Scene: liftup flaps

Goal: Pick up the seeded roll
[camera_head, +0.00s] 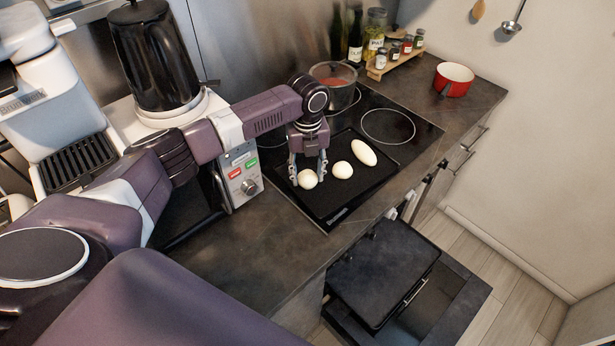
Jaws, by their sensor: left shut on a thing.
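Three pale rolls lie on a dark tray (330,205) on top of the hob. My left gripper (308,176) points down over the tray, its fingers shut on the nearest round roll (307,180). That roll still appears at tray level; I cannot tell whether it touches the tray. A second round roll (342,170) lies just to its right, and an oval roll (364,152) lies farther back. Seeds are too small to make out on any of them. My right gripper is out of view.
A pot (335,84) stands behind the gripper on the hob. A toaster-like appliance (241,178) and black kettle (155,60) are left. A red pan (454,80) and spice rack (395,62) are at the back. Below, the oven door (450,310) is open. Counter in front is clear.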

